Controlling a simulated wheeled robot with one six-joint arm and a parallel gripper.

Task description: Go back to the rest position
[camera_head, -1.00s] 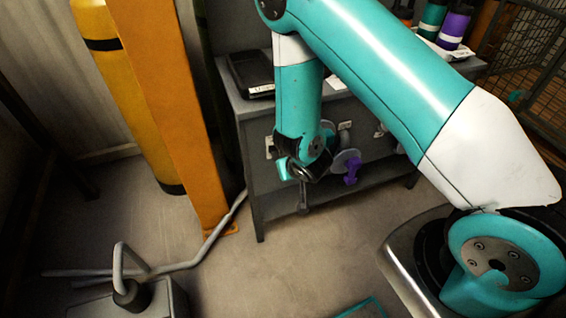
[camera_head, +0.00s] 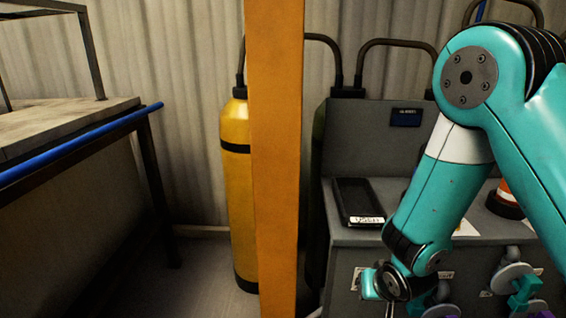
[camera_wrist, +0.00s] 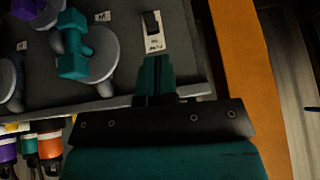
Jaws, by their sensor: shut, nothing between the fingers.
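My gripper (camera_head: 389,306) is at the bottom edge of the head view, in front of the grey cabinet (camera_head: 345,262), with its fingers partly cut off. My teal arm hangs down from the right side of the picture. In the wrist view my gripper (camera_wrist: 156,62) shows its two teal fingers together and nothing between them. The fingertips appear just below a small switch (camera_wrist: 153,28) on a white-labelled plate on the cabinet front. I cannot tell whether they touch it.
Left of my fingers are valves with a teal handle (camera_wrist: 75,45) and a purple handle (camera_wrist: 5,20). An orange post (camera_head: 273,160) and a yellow cylinder (camera_head: 235,190) stand left of the cabinet. A black tray (camera_head: 358,198) lies on top. A blue-edged table (camera_head: 70,130) is far left.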

